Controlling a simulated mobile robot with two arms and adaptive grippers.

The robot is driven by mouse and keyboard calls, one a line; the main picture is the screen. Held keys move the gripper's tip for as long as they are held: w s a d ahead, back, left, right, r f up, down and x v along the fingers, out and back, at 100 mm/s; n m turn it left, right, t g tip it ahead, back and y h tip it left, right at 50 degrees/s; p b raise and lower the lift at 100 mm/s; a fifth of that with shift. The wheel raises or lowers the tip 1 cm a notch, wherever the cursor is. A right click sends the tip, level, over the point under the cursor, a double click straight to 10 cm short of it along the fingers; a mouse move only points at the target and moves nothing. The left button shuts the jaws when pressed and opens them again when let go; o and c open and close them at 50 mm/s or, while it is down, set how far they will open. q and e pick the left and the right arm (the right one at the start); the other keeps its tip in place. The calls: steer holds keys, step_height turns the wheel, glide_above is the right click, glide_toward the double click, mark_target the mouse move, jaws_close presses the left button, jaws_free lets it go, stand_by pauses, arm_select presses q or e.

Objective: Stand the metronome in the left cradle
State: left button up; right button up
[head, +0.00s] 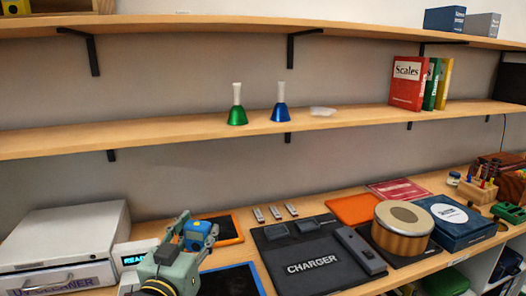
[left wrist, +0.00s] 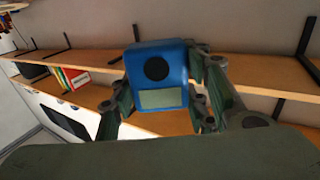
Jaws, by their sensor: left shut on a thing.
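The metronome appears to be the small blue device (head: 195,236) held in my left gripper (head: 196,230). In the left wrist view the blue device (left wrist: 157,75) shows a black round dial and a pale green panel. The fingers of my left gripper (left wrist: 158,100) close on its two sides. It is held up, over the left part of the bench. The black charger mat (head: 312,267) lies right of it. Its left cradle (head: 276,231) and right cradle (head: 307,226) are at the mat's back, and both look empty. My right gripper is not seen.
A white box (head: 75,235) stands at the left. A grey bar-shaped device (head: 360,250) lies on the mat's right side, beside a round drum (head: 402,228). The shelf (head: 180,128) above holds two bells and books.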

arm_select(q)
steer(key=s+a+f+n+y, duration=0.1)
steer(key=s+a+f, duration=0.1)
steer(key=s+f, duration=0.3)
steer(key=s+a+f+n+y, duration=0.1)
steer(key=s+a+f+y, duration=0.1)
steer(key=s+f, duration=0.3)
steer(key=s, duration=0.4)
steer(key=shift+s+a+f, duration=0.2)
steer(key=shift+a+f, duration=0.1)
steer(key=shift+f, duration=0.1)
steer(key=shift+w, duration=0.1)
